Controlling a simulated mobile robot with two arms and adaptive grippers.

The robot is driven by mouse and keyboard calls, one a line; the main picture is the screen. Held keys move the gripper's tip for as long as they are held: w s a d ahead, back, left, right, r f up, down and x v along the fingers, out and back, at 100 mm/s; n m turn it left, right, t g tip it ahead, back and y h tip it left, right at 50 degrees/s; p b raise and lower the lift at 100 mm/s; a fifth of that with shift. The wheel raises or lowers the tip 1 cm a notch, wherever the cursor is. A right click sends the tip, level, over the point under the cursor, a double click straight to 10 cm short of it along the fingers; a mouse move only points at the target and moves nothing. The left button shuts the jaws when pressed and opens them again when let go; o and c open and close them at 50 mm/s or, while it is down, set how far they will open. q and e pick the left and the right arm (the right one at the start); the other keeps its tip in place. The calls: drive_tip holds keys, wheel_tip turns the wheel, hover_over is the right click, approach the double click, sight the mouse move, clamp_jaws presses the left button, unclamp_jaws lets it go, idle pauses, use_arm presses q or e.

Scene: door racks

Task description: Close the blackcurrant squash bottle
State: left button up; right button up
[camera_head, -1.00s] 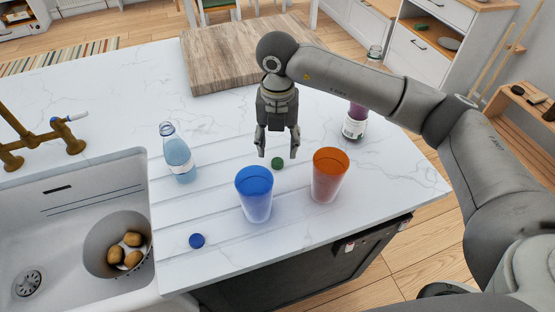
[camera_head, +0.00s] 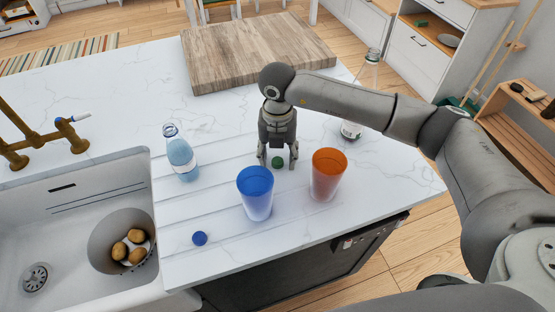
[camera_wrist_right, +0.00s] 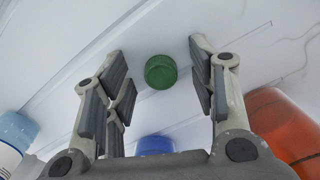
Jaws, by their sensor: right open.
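The green cap (camera_head: 277,161) lies on the white worktop, and it also shows in the wrist view (camera_wrist_right: 160,72). My right gripper (camera_head: 278,164) points down over it, open, with one finger on each side of the cap. In the wrist view the cap sits between the fingers with gaps on both sides. The blackcurrant squash bottle (camera_head: 351,130) stands upright at the right, behind my right arm. Its open neck (camera_head: 373,56) shows above the arm with no cap on it, and its middle is hidden. My left gripper is not in view.
A blue cup (camera_head: 256,192) and an orange cup (camera_head: 327,175) stand in front of the gripper. A light blue bottle (camera_head: 180,155) stands to the left, with a blue cap (camera_head: 199,238) near the front edge. A wooden board (camera_head: 255,55) lies behind. The sink (camera_head: 75,190) is at left.

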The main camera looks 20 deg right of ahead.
sight(277, 159)
drive_tip(key=c, duration=0.7)
drive_tip(key=shift+c, duration=0.2)
drive_tip(key=shift+r, duration=0.1)
wheel_tip(277, 159, up, 10)
drive_tip(key=b, duration=0.2)
drive_tip(key=shift+b, duration=0.3)
